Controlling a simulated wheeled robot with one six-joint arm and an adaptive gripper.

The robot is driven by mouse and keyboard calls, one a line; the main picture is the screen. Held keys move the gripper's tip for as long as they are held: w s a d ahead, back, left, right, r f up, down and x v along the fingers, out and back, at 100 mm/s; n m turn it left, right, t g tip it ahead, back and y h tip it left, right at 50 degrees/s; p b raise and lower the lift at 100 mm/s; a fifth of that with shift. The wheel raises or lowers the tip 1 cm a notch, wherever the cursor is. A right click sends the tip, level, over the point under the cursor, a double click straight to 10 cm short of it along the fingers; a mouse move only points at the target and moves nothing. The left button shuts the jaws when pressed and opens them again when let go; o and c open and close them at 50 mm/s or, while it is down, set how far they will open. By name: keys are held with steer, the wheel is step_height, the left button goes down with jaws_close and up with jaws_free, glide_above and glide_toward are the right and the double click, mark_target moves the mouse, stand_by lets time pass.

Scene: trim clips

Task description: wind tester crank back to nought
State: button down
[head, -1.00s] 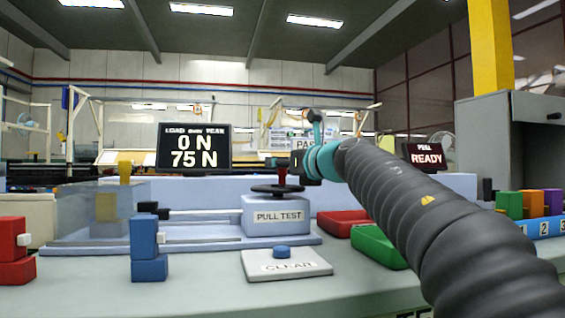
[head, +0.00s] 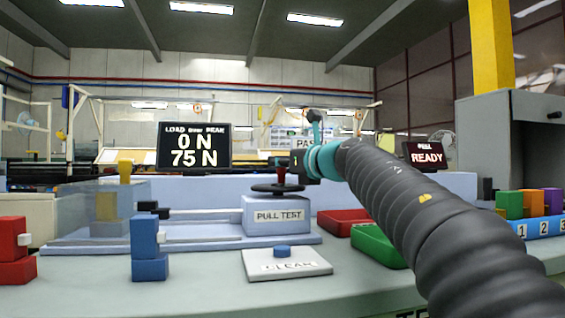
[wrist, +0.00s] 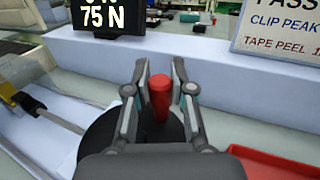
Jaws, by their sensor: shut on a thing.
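The pull tester (head: 276,215) is a pale blue block labelled PULL TEST, with a dark round crank wheel (head: 270,188) on top. The crank's upright red handle (wrist: 160,97) stands between my gripper's fingers in the wrist view; it also shows in the head view (head: 282,177). My gripper (wrist: 160,84) is shut on the red handle, with one finger on each side. The load display (head: 194,146) reads 0 N over 75 N. The gripper's body hides part of the wheel in the wrist view.
A white CLEAR pad with a blue button (head: 282,252) lies in front of the tester. Red (head: 343,222) and green (head: 375,246) trays are to its right. Blue (head: 148,248) and red (head: 14,250) blocks stand at the left. A screen (head: 426,156) reads READY.

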steer(key=n+g+y+p, duration=0.1)
steer(key=g+y, duration=0.1)
steer(key=a+n+g+y+p, duration=0.1)
steer(key=n+g+y, duration=0.1)
steer(key=shift+w+a+r+n, duration=0.1)
steer(key=shift+w+r+n, duration=0.05)
steer(key=shift+n, duration=0.15)
steer(key=n+g+y+p, duration=0.1)
steer(key=g, duration=0.1)
steer(key=a+n+g+y+p, duration=0.1)
steer(key=g+p, duration=0.1)
steer(key=shift+r+n, duration=0.1)
steer(key=shift+n, duration=0.3)
steer(key=n+g+p, duration=0.2)
steer(key=g+p, duration=0.1)
steer(key=s+a+n+g+y+p, duration=0.1)
steer(key=g, duration=0.1)
steer(key=shift+a, duration=0.1)
steer(key=shift+s+a+f+n+g+p, duration=0.15)
steer(key=shift+s+n+g+p, duration=0.1)
steer(key=shift+n+g+p, duration=0.65)
steer(key=shift+s+a+f+n+g+p, duration=0.15)
steer(key=shift+n+g+p, duration=0.4)
steer(key=shift+g, duration=0.55)
steer(key=shift+s, duration=0.1)
steer(key=c, duration=1)
jaws_free()
steer(key=shift+a, duration=0.1)
